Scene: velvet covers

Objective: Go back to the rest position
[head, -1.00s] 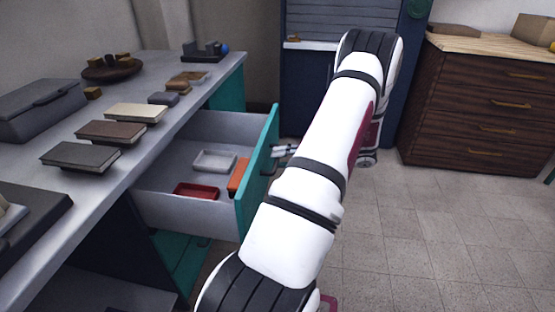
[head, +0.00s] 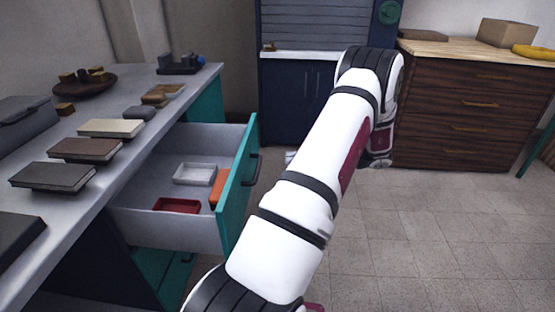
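My arm reaches forward through the middle of the head view and bends down at its far end. Only a small pale bit of my gripper (head: 290,157) shows at the left edge of the arm. It is apart from the drawer, to the right of its dark handle; the rest is hidden, so I cannot tell if it is open or shut. The teal-fronted drawer (head: 240,185) under the grey counter stands open. In it are a white tray (head: 194,174), a red tray (head: 177,205) and an orange thing (head: 220,187).
The grey counter (head: 75,208) on the left carries several flat book-like covers, a round brown dish (head: 85,86) and small blocks. A dark blue cabinet (head: 290,98) stands behind; a wooden dresser (head: 465,110) is at the back right. The tiled floor (head: 430,235) on the right is clear.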

